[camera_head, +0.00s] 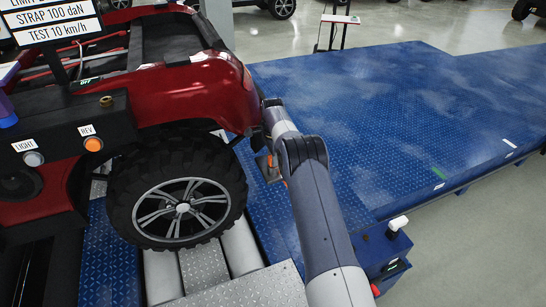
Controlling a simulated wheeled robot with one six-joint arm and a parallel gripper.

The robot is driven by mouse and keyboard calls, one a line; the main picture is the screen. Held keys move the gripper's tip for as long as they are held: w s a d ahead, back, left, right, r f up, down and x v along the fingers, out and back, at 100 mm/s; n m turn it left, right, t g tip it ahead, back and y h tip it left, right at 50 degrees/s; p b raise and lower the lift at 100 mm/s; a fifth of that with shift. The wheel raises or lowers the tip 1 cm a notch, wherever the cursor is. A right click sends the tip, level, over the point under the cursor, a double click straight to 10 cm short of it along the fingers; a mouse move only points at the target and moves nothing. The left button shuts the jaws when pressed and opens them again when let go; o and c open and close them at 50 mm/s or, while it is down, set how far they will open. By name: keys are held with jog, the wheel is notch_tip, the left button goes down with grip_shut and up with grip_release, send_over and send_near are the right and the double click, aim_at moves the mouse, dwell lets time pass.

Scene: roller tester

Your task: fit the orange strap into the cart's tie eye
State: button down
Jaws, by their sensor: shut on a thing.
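The red cart (201,88) stands at the left with its big black tyre (124,210) on the rollers. My arm reaches from the bottom of the view up to the cart's right end. My gripper (269,166) is beside that end, just right of the tyre, and is partly hidden by my arm. It is shut, and a little orange of the strap (270,160) shows at it. Most of the strap is hidden. I cannot make out the tie eye; that end of the cart is partly covered by my wrist.
Silver rollers (240,246) lie under the tyre. A blue checker-plate platform (370,120) spreads clear to the right. A blue box with a white-topped part (397,224) stands right of my arm. A sign (55,24) and a panel with LIGHT and REV buttons (93,144) are at the left.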

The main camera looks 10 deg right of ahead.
jog(key=c, duration=1.1)
grip_release()
notch_tip(320, 180, up, 11)
jog(key=b, duration=0.1)
jog(key=shift+f, duration=0.15)
notch_tip(320, 180, down, 11)
jog(key=shift+r+p, duration=0.2)
jog(key=shift+p, duration=0.4)
jog(key=shift+r, duration=0.4)
